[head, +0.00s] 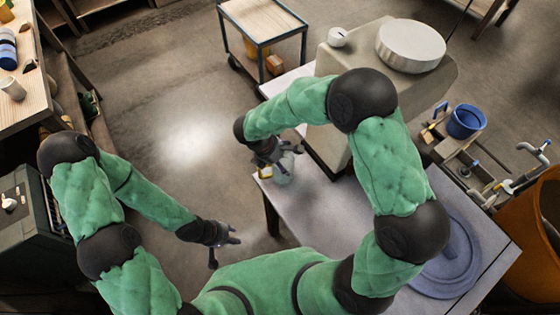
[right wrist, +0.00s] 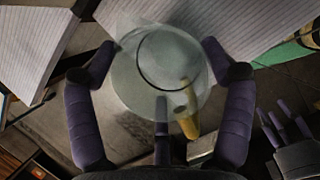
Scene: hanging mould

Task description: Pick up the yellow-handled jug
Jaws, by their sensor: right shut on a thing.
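The yellow-handled jug (head: 284,172) is pale and see-through, at the near-left corner of the light table (head: 335,215). In the right wrist view its round body (right wrist: 160,70) lies between my fingers, with the yellow handle (right wrist: 187,112) toward the lower right. My right gripper (head: 288,150) is shut on the jug, with fingers on both sides of it and a third below. I cannot tell whether the jug touches the table. My left gripper (head: 230,239) is empty and open, low in front of my body; it also shows in the right wrist view (right wrist: 283,125).
A beige machine with a round metal drum (head: 410,46) stands behind the table. A blue round lid-like disc (head: 450,255) lies at the table's right. A wheeled trolley (head: 263,20) stands at the back. The floor left of the table is clear.

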